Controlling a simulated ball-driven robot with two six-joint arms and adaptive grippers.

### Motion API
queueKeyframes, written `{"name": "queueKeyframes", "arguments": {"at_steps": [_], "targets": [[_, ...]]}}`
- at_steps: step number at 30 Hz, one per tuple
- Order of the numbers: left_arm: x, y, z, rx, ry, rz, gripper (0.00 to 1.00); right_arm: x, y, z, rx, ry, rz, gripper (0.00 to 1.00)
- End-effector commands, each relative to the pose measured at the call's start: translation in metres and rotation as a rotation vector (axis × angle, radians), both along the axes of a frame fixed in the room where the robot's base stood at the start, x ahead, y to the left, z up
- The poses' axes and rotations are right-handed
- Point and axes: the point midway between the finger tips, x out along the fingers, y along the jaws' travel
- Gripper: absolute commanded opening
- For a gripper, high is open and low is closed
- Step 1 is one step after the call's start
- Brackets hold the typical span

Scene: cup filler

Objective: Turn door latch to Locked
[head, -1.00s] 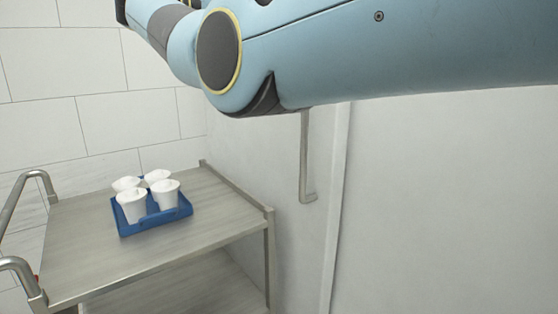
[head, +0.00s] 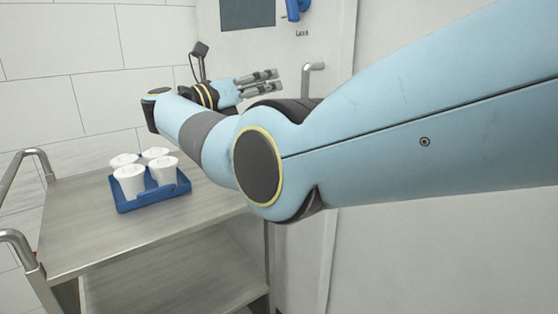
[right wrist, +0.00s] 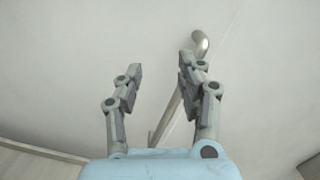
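A blue latch (head: 295,10) is on the pale door (head: 335,30) at the top of the head view, cut off by the upper edge. A small dark label (head: 302,33) sits below it; its text is too small to read surely. My right gripper (head: 277,80) is below and left of the latch, fingers pointing right, apart from it. In the right wrist view my right gripper (right wrist: 161,68) is open, with nothing between its fingers. The latch is not in that view. My left gripper is not in view.
A metal door handle (head: 313,68) is just right of my right gripper; it shows behind one finger in the right wrist view (right wrist: 200,42). A dark window (head: 247,13) is in the door. A cart (head: 90,235) holds a blue tray (head: 155,204) of several white cups (head: 130,180).

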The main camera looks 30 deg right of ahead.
Motion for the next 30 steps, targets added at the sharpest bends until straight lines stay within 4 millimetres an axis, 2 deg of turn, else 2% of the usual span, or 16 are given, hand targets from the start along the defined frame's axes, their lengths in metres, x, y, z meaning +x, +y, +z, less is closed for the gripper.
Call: {"name": "queueKeyframes", "arguments": {"at_steps": [1, 3, 18, 24, 30], "targets": [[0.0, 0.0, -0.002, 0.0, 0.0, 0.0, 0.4, -0.002, -0.002, -0.014, -0.01, 0.026, 0.004, 0.38], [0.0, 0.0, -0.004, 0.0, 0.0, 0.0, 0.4, -0.005, -0.004, -0.029, -0.026, 0.056, 0.01, 0.38], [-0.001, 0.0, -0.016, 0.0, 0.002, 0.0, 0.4, -0.025, -0.016, -0.131, -0.153, 0.298, 0.094, 0.38], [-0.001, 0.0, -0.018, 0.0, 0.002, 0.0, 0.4, -0.032, -0.018, -0.155, -0.183, 0.358, 0.118, 0.38], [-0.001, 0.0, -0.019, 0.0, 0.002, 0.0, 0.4, -0.033, -0.019, -0.161, -0.193, 0.376, 0.126, 0.38]]}}
